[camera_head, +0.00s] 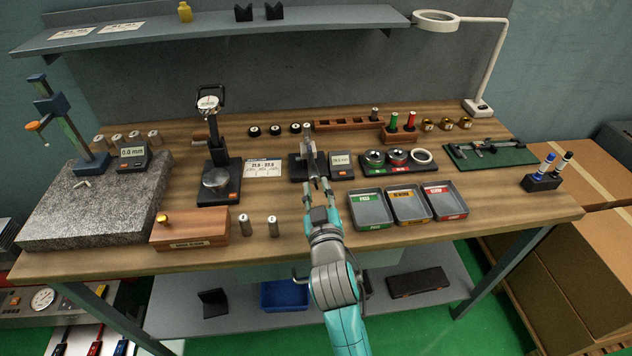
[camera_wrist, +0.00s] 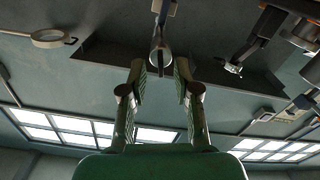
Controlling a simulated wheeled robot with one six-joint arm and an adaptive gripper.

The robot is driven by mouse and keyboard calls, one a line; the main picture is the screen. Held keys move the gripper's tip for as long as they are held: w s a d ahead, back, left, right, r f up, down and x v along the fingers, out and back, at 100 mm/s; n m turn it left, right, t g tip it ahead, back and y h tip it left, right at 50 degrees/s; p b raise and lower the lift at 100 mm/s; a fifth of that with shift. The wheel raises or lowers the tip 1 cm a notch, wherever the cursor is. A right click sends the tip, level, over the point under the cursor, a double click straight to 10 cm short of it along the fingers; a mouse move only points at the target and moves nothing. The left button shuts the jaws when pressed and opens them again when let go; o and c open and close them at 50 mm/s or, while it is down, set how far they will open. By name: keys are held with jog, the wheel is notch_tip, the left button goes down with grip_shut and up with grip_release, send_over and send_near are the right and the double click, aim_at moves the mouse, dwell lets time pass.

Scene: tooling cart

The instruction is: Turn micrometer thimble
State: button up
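The micrometer (camera_head: 311,150) stands upright in a dark stand near the middle of the bench, with a small digital display (camera_head: 341,160) at its right. My gripper (camera_head: 318,186) is in front of it, fingers pointing at its near end. In the wrist view my gripper (camera_wrist: 161,70) is open, with its two fingers apart. The silvery round thimble (camera_wrist: 161,56) shows centred between the fingertips, with a narrow gap on each side. I cannot tell how far it reaches between the fingers. My fingers partly hide the micrometer's lower part in the head view.
Three grey trays with coloured labels (camera_head: 371,211) stand close to the right of my arm. A dial gauge stand (camera_head: 221,180) and a printed card (camera_head: 262,169) are at the left. Two metal cylinders (camera_head: 245,225) stand near the front edge. A wooden rack (camera_head: 342,124) lies behind.

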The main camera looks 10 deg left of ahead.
aim_at(314, 176)
jog(key=shift+x, duration=1.35)
grip_shut()
jog(key=shift+a+n, duration=0.1)
jog(key=shift+n, duration=0.3)
